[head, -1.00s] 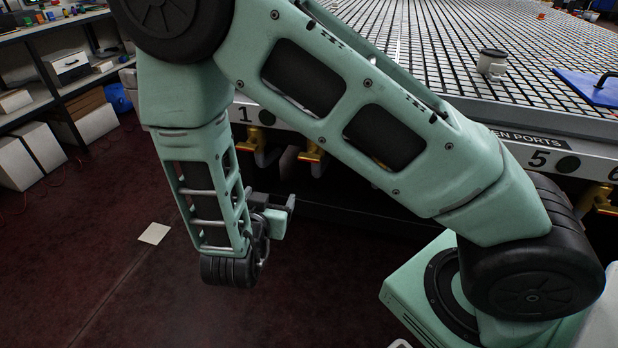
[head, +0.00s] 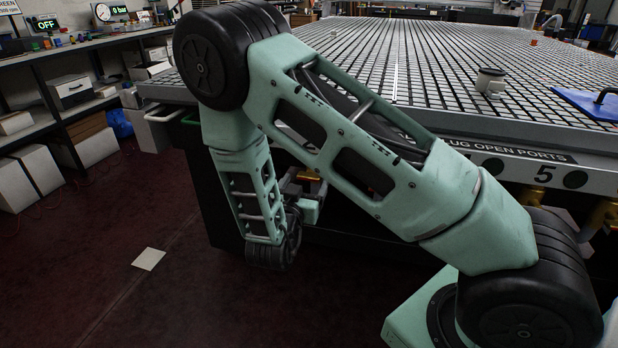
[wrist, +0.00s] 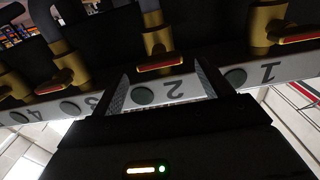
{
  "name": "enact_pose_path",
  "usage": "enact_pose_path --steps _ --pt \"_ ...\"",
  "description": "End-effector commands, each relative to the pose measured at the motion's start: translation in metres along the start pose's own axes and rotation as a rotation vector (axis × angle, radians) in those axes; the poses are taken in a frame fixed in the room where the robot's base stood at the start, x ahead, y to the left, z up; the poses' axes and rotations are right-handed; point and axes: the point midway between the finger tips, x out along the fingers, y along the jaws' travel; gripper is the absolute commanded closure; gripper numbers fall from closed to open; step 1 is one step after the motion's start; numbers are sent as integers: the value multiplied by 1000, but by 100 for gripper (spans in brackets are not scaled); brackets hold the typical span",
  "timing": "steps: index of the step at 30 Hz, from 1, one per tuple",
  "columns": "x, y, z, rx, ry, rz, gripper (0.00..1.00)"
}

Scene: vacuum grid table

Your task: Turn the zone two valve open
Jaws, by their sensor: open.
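The zone two valve (wrist: 157,40) is a brass valve above the inverted "2" label in the wrist view. Its red lever (wrist: 160,63) lies crosswise to the brass body, roughly along the rail. My gripper (wrist: 164,72) is open, with one finger on each side of this lever and nothing clasped. I cannot tell whether a finger touches the lever. In the head view my gripper (head: 312,200) is low at the table's front side, partly hidden by my arm. A brass valve (head: 304,177) shows just behind it.
Valves by labels 1 (wrist: 268,28), 3 (wrist: 70,68) and 4 flank it, levers also crosswise. Displays read "OFF" (head: 45,23) and "0 bar" (head: 119,11). Floor at left is mostly clear.

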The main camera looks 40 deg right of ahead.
Motion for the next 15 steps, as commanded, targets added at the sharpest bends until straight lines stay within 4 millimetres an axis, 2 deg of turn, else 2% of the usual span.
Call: enact_pose_path --steps 1,6,15 --pt "10 1 1 2 1 3 22" --pt "34 0 0 2 1 2 22" --pt "46 0 0 0 -1 -1 22"
